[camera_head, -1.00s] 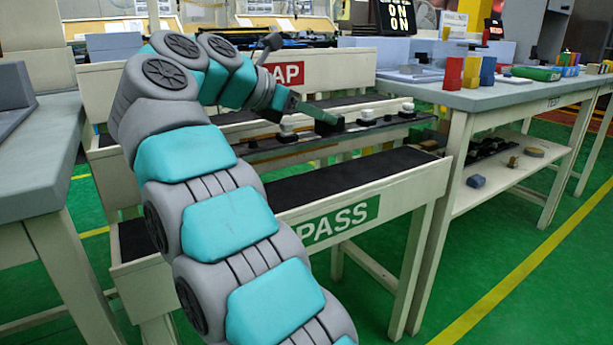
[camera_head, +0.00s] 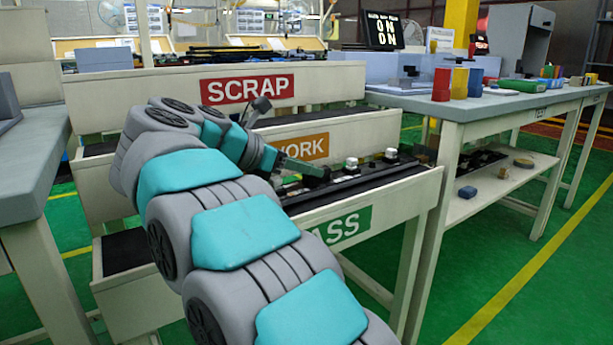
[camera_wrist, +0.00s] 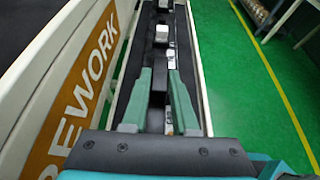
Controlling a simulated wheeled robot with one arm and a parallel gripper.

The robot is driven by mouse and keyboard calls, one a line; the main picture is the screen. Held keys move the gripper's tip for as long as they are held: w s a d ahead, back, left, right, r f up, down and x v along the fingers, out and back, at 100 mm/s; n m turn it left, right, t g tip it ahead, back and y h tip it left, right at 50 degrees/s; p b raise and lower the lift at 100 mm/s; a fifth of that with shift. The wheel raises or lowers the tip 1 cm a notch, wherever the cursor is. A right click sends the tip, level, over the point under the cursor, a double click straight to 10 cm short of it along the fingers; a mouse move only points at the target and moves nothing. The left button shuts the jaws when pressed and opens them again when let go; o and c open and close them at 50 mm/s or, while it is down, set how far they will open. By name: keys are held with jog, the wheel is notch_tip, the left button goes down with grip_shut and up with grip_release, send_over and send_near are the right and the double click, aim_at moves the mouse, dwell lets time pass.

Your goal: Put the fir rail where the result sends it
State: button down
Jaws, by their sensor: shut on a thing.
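My gripper (camera_head: 316,173) is shut on the fir rail (camera_head: 372,170), a long dark strip with several light and dark clips along it. In the wrist view the green fingers (camera_wrist: 160,84) are on both sides of a dark part of the rail (camera_wrist: 158,62), which runs away from me. The rail is over or in the PASS lane (camera_head: 345,224), lengthwise along it; I cannot tell whether it touches the lane floor. The REWORK lane (camera_head: 306,148) is behind it and the SCRAP lane (camera_head: 248,90) is farthest back. My arm covers part of the lanes.
A grey table (camera_head: 500,103) at right holds red, yellow and blue blocks; its lower shelf (camera_head: 490,190) holds small parts. A dark display (camera_head: 382,31) stands at the back. Another grey table (camera_head: 35,140) is at left. Green floor is open at right.

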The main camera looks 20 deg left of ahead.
aim_at(276, 178)
jog(key=shift+f, duration=0.6)
jog(key=c, duration=0.7)
grip_release()
jog(key=shift+s, duration=0.1)
jog(key=v, duration=0.7)
jog(key=shift+s+a, duration=0.15)
jog(key=shift+a, duration=0.05)
jog(key=shift+r, duration=0.15)
